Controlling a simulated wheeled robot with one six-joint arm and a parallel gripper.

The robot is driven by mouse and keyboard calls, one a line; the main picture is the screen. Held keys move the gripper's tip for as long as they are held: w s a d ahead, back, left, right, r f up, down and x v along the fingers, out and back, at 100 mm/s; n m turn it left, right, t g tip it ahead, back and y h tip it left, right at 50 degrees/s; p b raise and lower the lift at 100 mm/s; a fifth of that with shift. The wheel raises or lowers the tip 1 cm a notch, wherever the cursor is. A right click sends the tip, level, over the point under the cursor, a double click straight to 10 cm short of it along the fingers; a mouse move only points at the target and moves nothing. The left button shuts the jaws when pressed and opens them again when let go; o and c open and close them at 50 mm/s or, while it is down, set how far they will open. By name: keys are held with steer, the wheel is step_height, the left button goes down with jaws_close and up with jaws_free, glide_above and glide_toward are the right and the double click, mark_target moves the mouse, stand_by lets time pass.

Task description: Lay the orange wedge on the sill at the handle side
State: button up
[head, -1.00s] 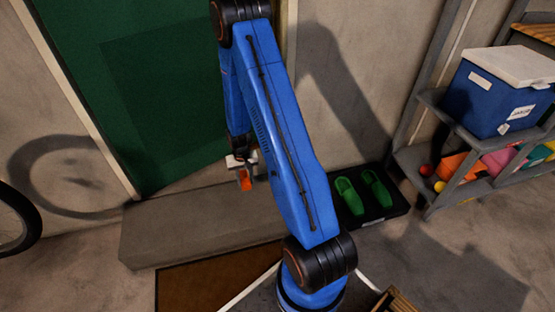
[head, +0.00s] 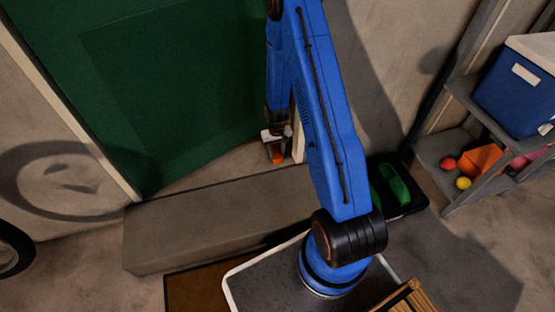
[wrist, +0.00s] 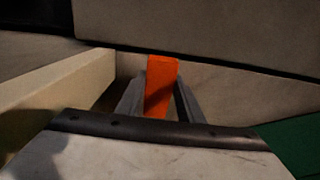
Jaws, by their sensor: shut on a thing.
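The orange wedge (head: 277,157) is held in my gripper (head: 277,142), close to the right door jamb. It also shows in the wrist view (wrist: 162,83), upright between the two grey fingers, which are shut on it. The sill (head: 195,180) is the pale strip between the green door (head: 180,90) and the concrete step (head: 205,220). The wedge is over the sill's right end; I cannot tell whether it touches. No door handle shows; my arm hides part of the door's right side.
A pale jamb (wrist: 60,88) stands close left of the fingers in the wrist view. Right of my arm are green shoes (head: 393,184) on a dark tray and a shelf (head: 450,180) with a blue cooler (head: 512,95). A brown mat (head: 195,290) lies before the step.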

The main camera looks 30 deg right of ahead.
steer(key=shift+a+f, duration=0.1)
steer(key=shift+f, duration=2.45)
steer(key=o, duration=1.1)
steer(key=shift+f, duration=0.15)
steer(key=shift+c, duration=0.2)
